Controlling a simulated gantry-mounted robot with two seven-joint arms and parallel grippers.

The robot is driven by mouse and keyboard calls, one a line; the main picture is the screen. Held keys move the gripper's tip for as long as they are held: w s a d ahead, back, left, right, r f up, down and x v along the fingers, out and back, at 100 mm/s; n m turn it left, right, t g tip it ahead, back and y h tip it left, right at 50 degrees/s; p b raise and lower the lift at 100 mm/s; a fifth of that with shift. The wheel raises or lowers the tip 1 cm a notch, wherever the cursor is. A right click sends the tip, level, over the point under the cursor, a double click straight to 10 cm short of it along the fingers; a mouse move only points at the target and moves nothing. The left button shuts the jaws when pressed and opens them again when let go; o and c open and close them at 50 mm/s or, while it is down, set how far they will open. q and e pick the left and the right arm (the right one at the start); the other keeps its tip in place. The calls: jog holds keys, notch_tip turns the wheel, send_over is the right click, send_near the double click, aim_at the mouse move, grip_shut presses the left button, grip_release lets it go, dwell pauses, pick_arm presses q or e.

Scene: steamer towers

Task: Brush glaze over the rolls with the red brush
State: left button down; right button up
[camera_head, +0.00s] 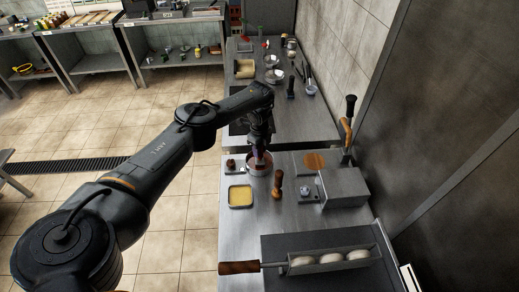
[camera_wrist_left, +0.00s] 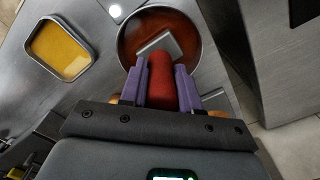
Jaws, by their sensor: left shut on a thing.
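My left gripper (camera_head: 259,152) is over the round metal bowl (camera_head: 258,171) on the steel table. In the left wrist view its purple fingers (camera_wrist_left: 161,88) are shut on the red handle of the brush (camera_wrist_left: 162,78). The brush's flat grey head points into the bowl (camera_wrist_left: 197,52), over or in reddish-brown liquid; I cannot tell how deep it is. Three pale rolls (camera_head: 330,258) lie in a row in a long metal tray with a wooden handle (camera_head: 239,267), at the near part of the table. My right gripper is not in view.
A square tray of yellow stuff (camera_head: 241,196) stands in front of the bowl; it also shows in the left wrist view (camera_wrist_left: 60,49). A brown wooden-handled tool (camera_head: 277,186) stands right of the bowl. A metal box (camera_head: 343,187) is further right, near the wall.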

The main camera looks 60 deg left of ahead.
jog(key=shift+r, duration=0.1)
pick_arm(q)
notch_tip(320, 180, up, 5)
jog(key=p, duration=0.4)
jog(key=shift+f, duration=0.15)
notch_tip(320, 180, up, 5)
jog(key=p, duration=0.5)
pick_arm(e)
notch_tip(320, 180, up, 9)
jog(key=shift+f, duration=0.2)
